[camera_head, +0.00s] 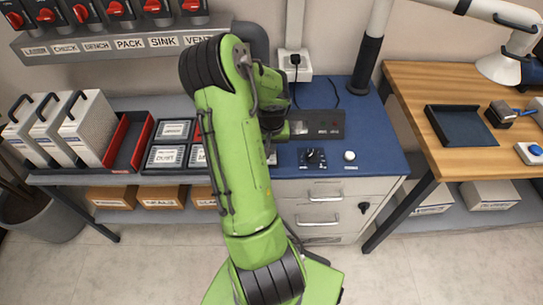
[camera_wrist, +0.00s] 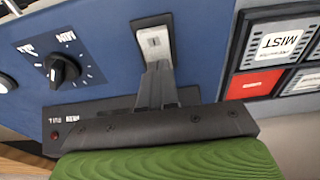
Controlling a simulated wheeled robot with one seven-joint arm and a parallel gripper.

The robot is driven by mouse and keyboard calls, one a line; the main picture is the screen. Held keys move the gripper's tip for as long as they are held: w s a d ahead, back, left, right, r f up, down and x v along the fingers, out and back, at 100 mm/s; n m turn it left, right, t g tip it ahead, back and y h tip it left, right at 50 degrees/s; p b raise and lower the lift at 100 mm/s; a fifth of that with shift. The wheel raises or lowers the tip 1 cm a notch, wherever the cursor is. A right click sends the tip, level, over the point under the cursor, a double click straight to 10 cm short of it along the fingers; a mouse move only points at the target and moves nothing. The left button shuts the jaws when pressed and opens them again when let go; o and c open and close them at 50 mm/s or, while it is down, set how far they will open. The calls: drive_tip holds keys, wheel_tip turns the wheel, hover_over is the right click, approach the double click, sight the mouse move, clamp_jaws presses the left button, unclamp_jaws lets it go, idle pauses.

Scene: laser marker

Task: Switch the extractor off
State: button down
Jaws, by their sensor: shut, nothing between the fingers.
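My gripper (camera_wrist: 156,68) is shut and empty in the wrist view. Its fingertips are at the near edge of a dark switch plate with a pale grey rocker (camera_wrist: 154,40) on the blue bench top. I cannot tell whether they touch it or which way the rocker is set. In the head view my green arm covers most of this spot. A row of red switches (camera_head: 82,13) is on a wall rail, with labels including "VENT" (camera_head: 198,40). No label reading "extractor" is legible. A white jointed duct with a hood (camera_head: 500,67) is at the upper right.
A black dial (camera_head: 312,158) and a white button (camera_head: 349,156) sit beside the plate. A dark box (camera_head: 322,123) stands behind them. A wooden table (camera_head: 440,90) is at right.

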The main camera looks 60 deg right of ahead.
wheel_tip(320, 180, up, 7)
drive_tip(key=p, duration=0.4)
idle(0.6)
